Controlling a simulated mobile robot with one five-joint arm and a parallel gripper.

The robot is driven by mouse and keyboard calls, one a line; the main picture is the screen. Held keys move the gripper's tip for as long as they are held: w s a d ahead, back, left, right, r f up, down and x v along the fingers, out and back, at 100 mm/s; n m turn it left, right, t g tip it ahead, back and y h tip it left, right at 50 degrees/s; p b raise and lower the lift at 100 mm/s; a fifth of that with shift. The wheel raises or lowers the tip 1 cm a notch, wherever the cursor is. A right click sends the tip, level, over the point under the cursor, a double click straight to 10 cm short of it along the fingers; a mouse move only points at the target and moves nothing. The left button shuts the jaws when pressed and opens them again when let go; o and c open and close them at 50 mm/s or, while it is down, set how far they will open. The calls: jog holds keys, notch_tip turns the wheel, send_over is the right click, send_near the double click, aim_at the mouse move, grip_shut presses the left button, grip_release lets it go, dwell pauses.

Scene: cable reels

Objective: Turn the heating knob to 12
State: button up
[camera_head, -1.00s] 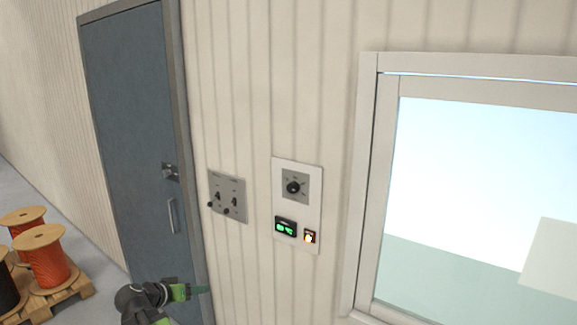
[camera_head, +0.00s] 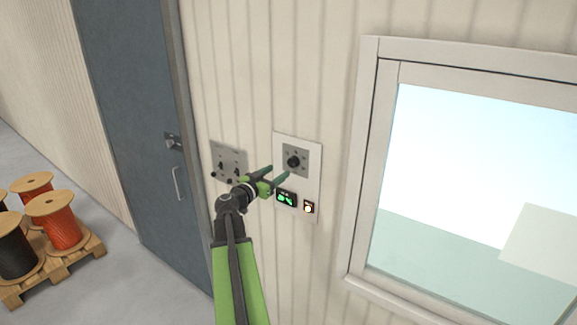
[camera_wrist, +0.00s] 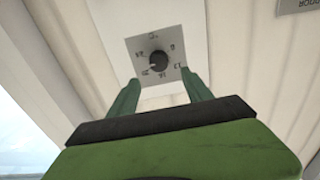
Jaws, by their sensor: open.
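The heating knob (camera_head: 294,162) is a round black knob on a grey square plate, on a white wall panel (camera_head: 312,150). In the wrist view the knob (camera_wrist: 158,60) sits just beyond and between my fingertips, with small marks around it that are too small to read surely. My gripper (camera_head: 279,173) is open and empty, its green fingers pointing at the wall. In the wrist view the gripper (camera_wrist: 160,83) has one finger on each side of the lower part of the plate. The fingers look apart from the knob; the exact gap cannot be told.
A grey switch plate (camera_head: 228,152) is left of the panel. A window (camera_head: 470,180) is right, a blue-grey door (camera_head: 135,120) left. Cable reels (camera_head: 60,222) stand on a pallet.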

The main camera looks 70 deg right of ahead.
aim_at(291, 162)
jog(key=x, duration=0.8)
jog(key=shift+d, duration=0.25)
